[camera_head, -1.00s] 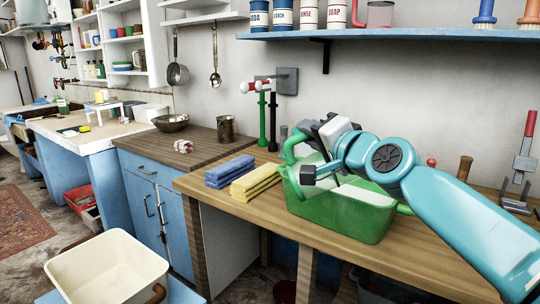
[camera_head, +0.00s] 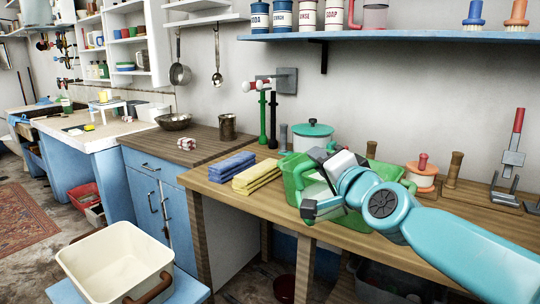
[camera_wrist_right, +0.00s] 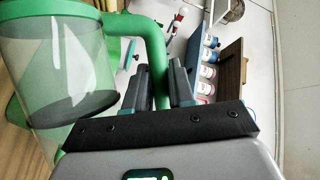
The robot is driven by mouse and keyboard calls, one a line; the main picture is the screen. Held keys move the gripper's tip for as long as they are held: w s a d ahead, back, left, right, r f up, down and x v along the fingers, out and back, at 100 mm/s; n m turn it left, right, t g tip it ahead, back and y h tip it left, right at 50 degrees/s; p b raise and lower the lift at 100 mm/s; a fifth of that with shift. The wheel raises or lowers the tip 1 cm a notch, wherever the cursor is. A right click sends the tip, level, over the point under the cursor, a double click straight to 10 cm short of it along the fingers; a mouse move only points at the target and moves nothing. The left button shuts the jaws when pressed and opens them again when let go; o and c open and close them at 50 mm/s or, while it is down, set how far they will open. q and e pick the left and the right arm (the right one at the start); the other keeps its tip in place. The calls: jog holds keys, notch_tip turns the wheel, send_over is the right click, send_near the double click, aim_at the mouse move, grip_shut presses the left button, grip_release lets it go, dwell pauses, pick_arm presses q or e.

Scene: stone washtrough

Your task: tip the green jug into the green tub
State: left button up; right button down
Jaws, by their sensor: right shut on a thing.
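My right gripper (camera_head: 318,190) is shut on the green handle of the green jug, by the left part of the green tub (camera_head: 392,172). In the right wrist view the handle (camera_wrist_right: 152,45) runs between the fingers. The jug's see-through body (camera_wrist_right: 85,65) with green trim is at the left of that view. In the head view the gripper and wrist hide much of the jug and tub. I cannot tell how far the jug is tilted or whether anything is coming out. The tub stands on the wooden bench (camera_head: 250,210). My left gripper is not in view.
Blue (camera_head: 232,166) and yellow (camera_head: 257,177) folded towels lie left of the tub. A teal-lidded pot (camera_head: 313,135) stands behind it. A blue shelf (camera_head: 420,37) with tins hangs above.

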jog(key=s+d+f+m+h, duration=0.2)
jog(key=s+d+f+h, duration=0.15)
jog(key=f, duration=0.55)
jog(key=s+d+f+m+h, duration=0.3)
jog(key=s+f+h, duration=0.1)
jog(key=f, duration=0.5)
jog(key=s+d+f+m+h, duration=0.2)
jog(key=s+d+f+h, duration=0.15)
jog(key=f, duration=0.65)
notch_tip(320, 180, up, 16)
jog(key=w+n+y+p, duration=0.1)
jog(key=n+y+p, duration=0.2)
jog(key=p, duration=2.1)
jog(key=shift+w+a+t+y+p, duration=0.35)
jog(key=shift+a+t+y+p, duration=0.05)
jog(key=shift+y, duration=0.8)
jog(key=shift+r, duration=0.15)
